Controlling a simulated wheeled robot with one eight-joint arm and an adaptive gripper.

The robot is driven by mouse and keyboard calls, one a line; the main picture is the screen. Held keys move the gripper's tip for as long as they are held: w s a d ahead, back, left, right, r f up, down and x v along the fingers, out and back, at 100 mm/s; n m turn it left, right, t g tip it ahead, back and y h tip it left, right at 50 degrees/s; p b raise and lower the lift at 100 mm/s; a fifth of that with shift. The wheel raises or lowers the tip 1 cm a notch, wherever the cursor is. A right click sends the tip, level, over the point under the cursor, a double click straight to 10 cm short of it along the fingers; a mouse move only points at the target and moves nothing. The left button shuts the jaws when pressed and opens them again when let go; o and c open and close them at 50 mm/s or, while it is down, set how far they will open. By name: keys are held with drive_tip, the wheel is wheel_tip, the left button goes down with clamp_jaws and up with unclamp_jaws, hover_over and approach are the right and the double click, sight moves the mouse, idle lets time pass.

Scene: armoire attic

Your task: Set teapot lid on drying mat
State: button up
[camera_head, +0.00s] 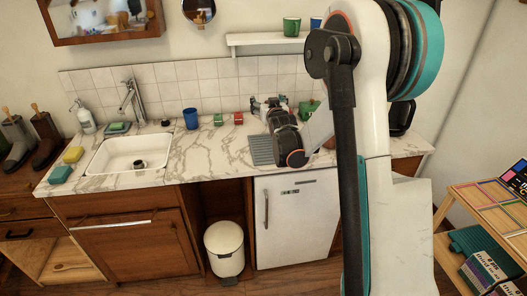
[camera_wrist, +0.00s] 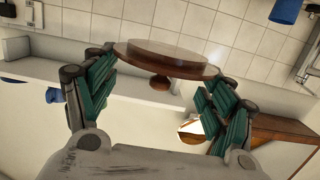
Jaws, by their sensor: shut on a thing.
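My gripper (camera_head: 268,106) is over the counter, above and a little behind the drying mat. In the wrist view my gripper (camera_wrist: 166,68) is shut on the teapot lid (camera_wrist: 165,58), a round brown disc with a small knob, its rim between the green finger pads. The wrist picture is upside down, so the knob points up. The lid cannot be made out clearly in the head view. The grey ribbed drying mat (camera_head: 259,154) lies on the marble counter, partly hidden by my arm; the part in view is bare.
A green object (camera_head: 309,107), partly hidden by my arm, stands behind it. A red cup (camera_head: 238,118), a green cup (camera_head: 218,120) and a blue cup (camera_head: 191,118) stand left of the mat. The sink (camera_head: 128,153) is farther left. A wall shelf (camera_head: 262,39) hangs above.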

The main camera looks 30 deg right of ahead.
sight(267, 154)
wheel_tip(267, 154, down, 20)
drive_tip(key=b, duration=0.7)
drive_tip(key=shift+r, duration=0.15)
drive_tip(key=o, duration=1)
drive_tip(key=shift+o, duration=0.2)
